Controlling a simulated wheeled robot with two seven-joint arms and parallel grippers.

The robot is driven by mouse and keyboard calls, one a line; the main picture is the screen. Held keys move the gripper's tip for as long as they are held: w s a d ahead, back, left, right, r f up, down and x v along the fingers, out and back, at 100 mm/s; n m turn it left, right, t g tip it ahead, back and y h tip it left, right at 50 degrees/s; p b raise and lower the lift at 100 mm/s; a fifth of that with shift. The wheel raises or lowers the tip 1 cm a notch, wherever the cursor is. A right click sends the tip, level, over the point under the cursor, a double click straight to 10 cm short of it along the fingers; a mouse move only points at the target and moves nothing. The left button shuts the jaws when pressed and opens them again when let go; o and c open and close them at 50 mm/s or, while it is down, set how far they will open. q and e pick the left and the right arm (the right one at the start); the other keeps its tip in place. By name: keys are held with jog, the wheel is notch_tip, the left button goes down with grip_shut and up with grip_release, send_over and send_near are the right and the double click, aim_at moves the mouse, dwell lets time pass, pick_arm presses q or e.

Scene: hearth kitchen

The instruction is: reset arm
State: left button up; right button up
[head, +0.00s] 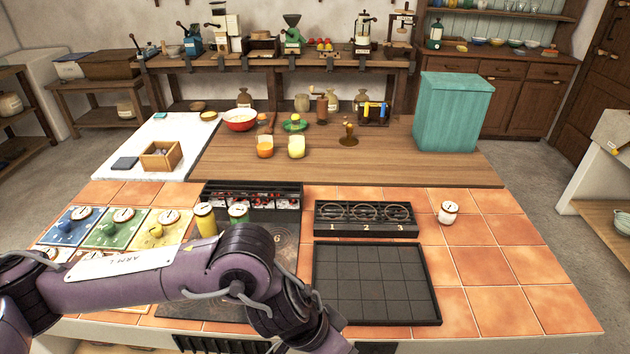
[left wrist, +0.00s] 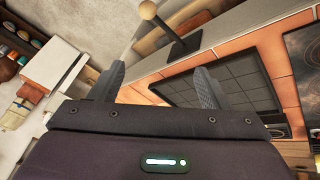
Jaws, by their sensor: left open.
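My left arm, purple with a white "ARM L" label, crosses the lower left of the head view and bends down out of the bottom edge; its gripper is not seen there. In the left wrist view my left gripper (left wrist: 158,84) has its two dark fingers spread wide apart with nothing between them. Beyond the fingers lie the black gridded tray (left wrist: 240,72) and the counter's edge. The tray also shows in the head view (head: 376,284), empty, on the orange tiles. My right gripper is in neither view.
My arm partly hides the dark hob (head: 286,240) and the coloured mats. A black rack (head: 366,231) numbered 1 to 3 stands behind the tray, a white jar (head: 448,213) to its right. A teal box (head: 452,111) stands farther back. The right-hand tiles are mostly clear.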

pick_arm(q)
jog(key=s+d+r+m+t+h, duration=0.2)
jog(key=d+r+h, duration=0.35)
jog(key=d, duration=0.45)
jog(key=w+a+r+n+t, duration=0.2)
jog(key=w+r+n+t, duration=0.15)
jog(key=w+r, duration=0.2)
jog(key=w+a+f+n+t+y, duration=0.1)
jog(key=w+a+f+n+y, duration=0.15)
jog(key=a, duration=0.55)
jog(key=w+a+f+n+t+y, duration=0.1)
jog(key=a+f+n+t+y, duration=0.2)
jog(key=a, duration=0.4)
jog(key=s+a+f+g+y, duration=0.3)
jog(key=s+a+f, duration=0.2)
jog(key=a, duration=0.3)
jog(key=s+a+f+g+y, duration=0.2)
jog(key=s+a+f+g, duration=0.2)
jog(key=s+a+f, duration=0.3)
notch_tip(320, 180, down, 27)
jog(key=a, duration=0.1)
jog(key=s+a+f+g, duration=0.1)
jog(key=s+a+f, duration=0.1)
jog(key=s+f, duration=0.8)
jog(key=s+a+f+g, duration=0.1)
jog(key=s+a+f, duration=0.1)
jog(key=s+f, duration=0.8)
jog(key=shift+s, duration=0.15)
